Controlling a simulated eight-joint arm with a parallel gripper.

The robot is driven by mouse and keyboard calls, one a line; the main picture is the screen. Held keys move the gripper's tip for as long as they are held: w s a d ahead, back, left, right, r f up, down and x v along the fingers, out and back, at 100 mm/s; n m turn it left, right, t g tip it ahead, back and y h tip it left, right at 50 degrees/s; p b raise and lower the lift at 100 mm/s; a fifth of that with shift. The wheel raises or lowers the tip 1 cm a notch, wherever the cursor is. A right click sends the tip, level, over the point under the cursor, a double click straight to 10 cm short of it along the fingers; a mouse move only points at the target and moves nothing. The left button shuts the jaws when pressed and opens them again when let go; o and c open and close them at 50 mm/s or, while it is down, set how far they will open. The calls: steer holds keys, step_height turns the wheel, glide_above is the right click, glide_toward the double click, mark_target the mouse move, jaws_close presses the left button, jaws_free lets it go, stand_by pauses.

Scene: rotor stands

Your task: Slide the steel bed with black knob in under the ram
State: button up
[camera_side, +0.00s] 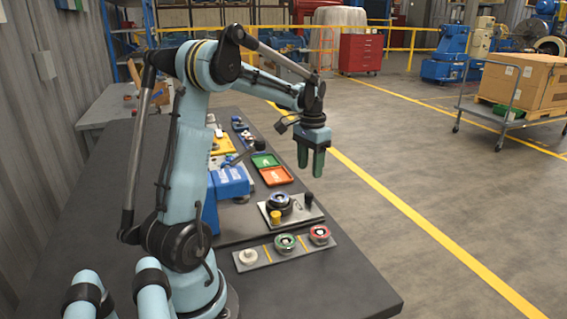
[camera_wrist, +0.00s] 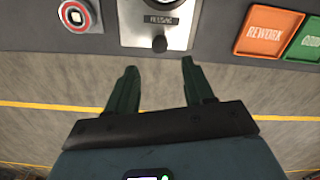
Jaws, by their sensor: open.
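The steel bed (camera_side: 297,215) lies on the dark table beside the blue press (camera_side: 230,183), out on the side toward the table edge. Its black knob (camera_side: 308,198) stands upright at its outer end. A dark rotor with a blue ring (camera_side: 278,202) sits on the bed. The ram itself is hard to make out behind my arm. My gripper (camera_side: 311,172) hangs above the knob's side of the table, open and empty, fingers down. In the wrist view the bed (camera_wrist: 182,35) and black knob (camera_wrist: 159,44) show just beyond my fingertips (camera_wrist: 158,66), apart from them.
An orange rework tray (camera_side: 277,175) and a green tray (camera_side: 265,160) lie behind the bed. In front is a grey strip (camera_side: 262,247) with a green-ringed rotor (camera_side: 285,243), a red-ringed rotor (camera_side: 319,234) and a pale part (camera_side: 248,256).

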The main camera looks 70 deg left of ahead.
mark_target(309, 194)
step_height(309, 194, down, 8)
steer(key=shift+f, duration=0.1)
stand_by(0.4)
jaws_close()
